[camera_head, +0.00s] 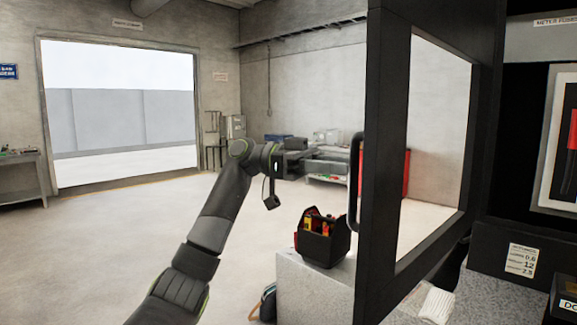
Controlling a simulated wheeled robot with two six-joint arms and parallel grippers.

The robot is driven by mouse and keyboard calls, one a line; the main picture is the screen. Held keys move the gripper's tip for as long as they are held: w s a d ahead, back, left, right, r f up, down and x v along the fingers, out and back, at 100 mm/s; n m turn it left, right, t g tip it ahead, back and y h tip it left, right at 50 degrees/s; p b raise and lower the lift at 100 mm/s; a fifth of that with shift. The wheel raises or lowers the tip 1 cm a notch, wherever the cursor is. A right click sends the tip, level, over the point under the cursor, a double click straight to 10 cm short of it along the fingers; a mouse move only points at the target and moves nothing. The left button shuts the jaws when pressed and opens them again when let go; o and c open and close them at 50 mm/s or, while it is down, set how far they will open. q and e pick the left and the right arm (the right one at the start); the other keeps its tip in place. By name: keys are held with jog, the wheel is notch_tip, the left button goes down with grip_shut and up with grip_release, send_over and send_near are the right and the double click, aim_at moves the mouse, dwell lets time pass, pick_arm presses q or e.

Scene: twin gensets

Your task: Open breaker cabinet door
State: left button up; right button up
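The breaker cabinet door (383,140) is a black frame around a large window. It stands swung out from the cabinet at the right, with the dark interior (513,150) showing beside it. A black bar handle (355,190) is on the door's left edge. My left gripper (335,164) points right, its fingertips close to the handle's upper half. I cannot tell whether they touch it, or whether the fingers are open or shut. My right gripper is not in view.
A black tool box (323,240) stands on a grey block (310,285) below the handle. A red cabinet and a bench (328,178) are behind the door. The floor (110,260) at the left is mostly clear, with a wide opening (120,120) beyond.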

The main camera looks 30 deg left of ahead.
pick_arm(q)
jog(key=s+a+b, duration=0.1)
jog(key=a, duration=1.3)
jog(key=shift+b, duration=0.4)
jog(key=shift+s, duration=0.1)
